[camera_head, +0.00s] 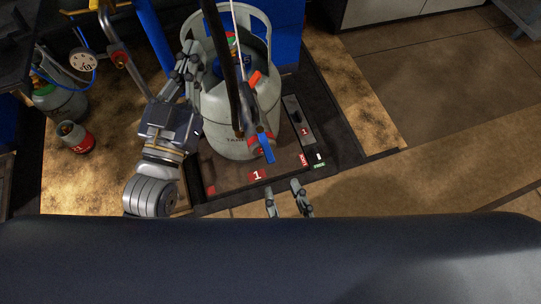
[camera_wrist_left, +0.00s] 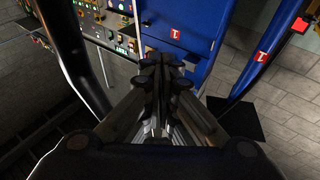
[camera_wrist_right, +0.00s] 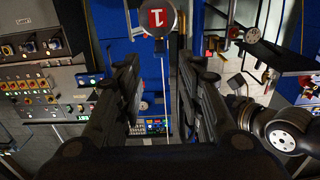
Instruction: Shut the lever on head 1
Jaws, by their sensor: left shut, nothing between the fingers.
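A filling head (camera_head: 258,137) sits at the lower end of a dark hose, in front of a grey gas cylinder (camera_head: 215,110) in the head view. A blue lever (camera_head: 267,150) on it points down toward me. An orange-red part (camera_head: 254,80) shows higher up beside the hose. My left gripper (camera_head: 188,58) is shut and empty at the left of the cylinder's top, apart from the blue lever; its fingers meet in the left wrist view (camera_wrist_left: 160,72). My right gripper (camera_head: 286,188) is open and empty in front of the scale; it also shows in the right wrist view (camera_wrist_right: 160,75).
The cylinder stands on a dark scale platform (camera_head: 228,178) with a red label 1 (camera_head: 257,175). At left are a small red-and-grey cylinder (camera_head: 74,137), a gauge (camera_head: 83,60) and a grey-green cylinder (camera_head: 60,104). Floor at the right is clear.

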